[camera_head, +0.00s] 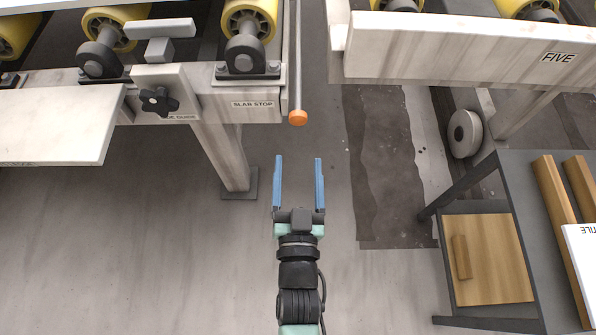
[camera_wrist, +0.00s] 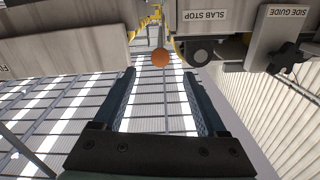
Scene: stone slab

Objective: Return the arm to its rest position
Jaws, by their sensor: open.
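My gripper (camera_head: 298,182) is open and empty in the head view, its two blue fingers wide apart and pointing away from me. It stands in the gap between the two roller frames, over the floor. In the wrist view the open fingers (camera_wrist: 160,100) also have nothing between them. A grey rod with an orange tip (camera_head: 298,117) lies beyond the fingertips and apart from them. The orange tip also shows in the wrist view (camera_wrist: 160,57), above the fingers.
The left roller frame (camera_head: 200,105) carries a "SLAB STOP" label, a black knob (camera_head: 158,101) and yellow rollers. The right frame (camera_head: 450,50) is marked "FIVE". A dark bench (camera_head: 522,190) with wooden bars stands at the right. The floor (camera_head: 130,240) at the left is clear.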

